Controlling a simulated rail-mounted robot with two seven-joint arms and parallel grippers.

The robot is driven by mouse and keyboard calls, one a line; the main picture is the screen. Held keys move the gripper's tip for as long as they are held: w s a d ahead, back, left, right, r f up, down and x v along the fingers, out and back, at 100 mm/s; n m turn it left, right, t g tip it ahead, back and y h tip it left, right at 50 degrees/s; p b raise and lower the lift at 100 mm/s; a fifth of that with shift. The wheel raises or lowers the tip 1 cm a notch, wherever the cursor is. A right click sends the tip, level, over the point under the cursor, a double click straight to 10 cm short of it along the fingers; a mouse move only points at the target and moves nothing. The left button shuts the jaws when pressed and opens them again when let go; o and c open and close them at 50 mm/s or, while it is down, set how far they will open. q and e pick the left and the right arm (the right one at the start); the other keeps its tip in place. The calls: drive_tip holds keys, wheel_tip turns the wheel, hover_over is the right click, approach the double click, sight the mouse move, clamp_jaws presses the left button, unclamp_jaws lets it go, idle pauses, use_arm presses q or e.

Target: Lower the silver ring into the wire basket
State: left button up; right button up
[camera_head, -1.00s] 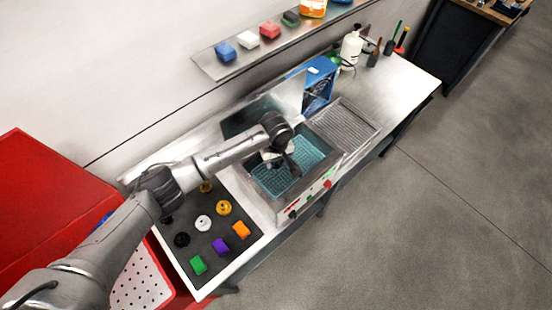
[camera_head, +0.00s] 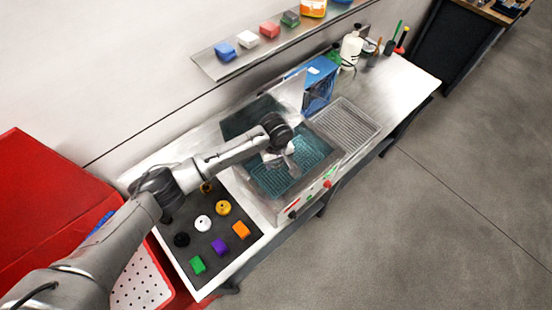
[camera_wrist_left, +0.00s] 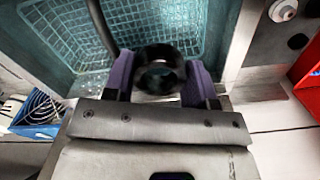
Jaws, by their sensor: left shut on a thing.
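The silver ring (camera_wrist_left: 158,53) looks dark and glossy in the left wrist view. It sits between the two purple-padded fingers of my left gripper (camera_wrist_left: 159,80), which is shut on it. The wire basket (camera_wrist_left: 75,35) is a teal mesh inside the metal tank, beyond the ring in that view. In the head view my left gripper (camera_head: 292,167) is over the tank and hides part of the basket (camera_head: 312,152). The ring cannot be made out there. The ring's exact height relative to the basket rim cannot be told. My right gripper is not in view.
The tank has a front panel (camera_head: 312,197) with knobs and a raised lid behind. A ribbed drainboard (camera_head: 345,125) lies right of it. A dark mat (camera_head: 218,240) with several coloured pieces lies left. A blue box (camera_head: 321,88) and a white bottle (camera_head: 350,50) stand behind.

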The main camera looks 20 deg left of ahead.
use_arm(q)
drive_tip(key=shift+f+b, duration=1.55)
drive_tip(key=shift+f, duration=2.9)
drive_tip(key=shift+f, duration=0.45)
drive_tip(key=shift+f+b, duration=0.55)
drive_tip(key=shift+f, duration=0.5)
